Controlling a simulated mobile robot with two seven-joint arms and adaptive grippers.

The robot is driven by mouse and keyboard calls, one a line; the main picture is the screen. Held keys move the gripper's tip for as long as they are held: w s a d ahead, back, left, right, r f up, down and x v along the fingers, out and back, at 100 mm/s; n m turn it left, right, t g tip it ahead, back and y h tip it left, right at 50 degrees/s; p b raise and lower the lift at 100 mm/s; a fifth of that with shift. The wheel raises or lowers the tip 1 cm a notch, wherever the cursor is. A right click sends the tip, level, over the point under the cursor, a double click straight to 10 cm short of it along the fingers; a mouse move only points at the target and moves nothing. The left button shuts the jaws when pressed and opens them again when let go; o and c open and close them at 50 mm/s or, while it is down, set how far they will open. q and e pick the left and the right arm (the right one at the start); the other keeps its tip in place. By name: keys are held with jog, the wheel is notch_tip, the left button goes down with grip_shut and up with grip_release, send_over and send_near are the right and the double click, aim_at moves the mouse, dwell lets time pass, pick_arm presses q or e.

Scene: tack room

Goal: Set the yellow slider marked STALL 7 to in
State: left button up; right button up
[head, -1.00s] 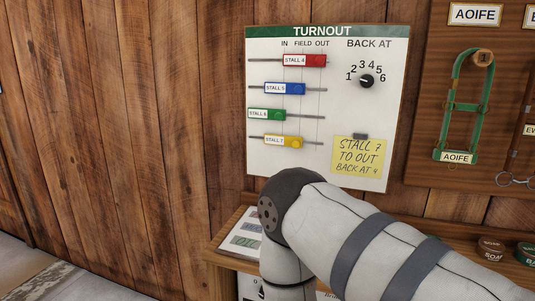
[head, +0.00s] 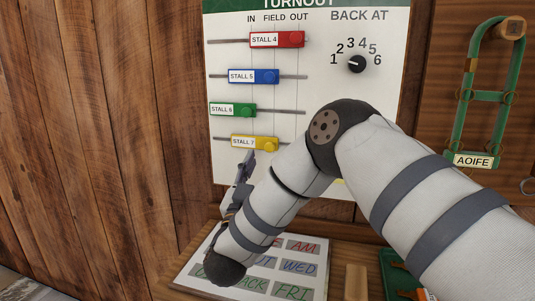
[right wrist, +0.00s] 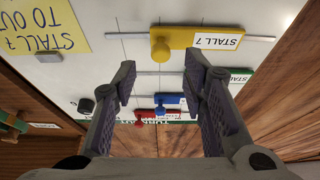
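The yellow slider marked STALL 7 (head: 246,142) sits on the lowest rail of the white TURNOUT board (head: 228,175), its round knob near the FIELD line. The yellow slider (right wrist: 190,38) also shows upside down in the right wrist view, its knob ahead of the gap between my fingertips. My right gripper (head: 246,162) is just below the slider in the head view. In the right wrist view my right gripper (right wrist: 161,75) is open and empty, fingers apart; contact with the knob is not visible. My left gripper is out of view.
Green STALL 6 (head: 232,110), blue STALL 5 (head: 254,76) and red STALL 4 (head: 277,39) sliders sit above. A dial (head: 357,64) is at right. A yellow note (right wrist: 45,25) reads STALL 7 TO OUT. A letter board (head: 190,270) lies below on the shelf.

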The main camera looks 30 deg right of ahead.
aim_at(269, 149)
jog(key=x, duration=0.5)
jog(key=shift+w+d, duration=0.1)
jog(key=shift+w, duration=0.05)
jog(key=shift+c, duration=0.3)
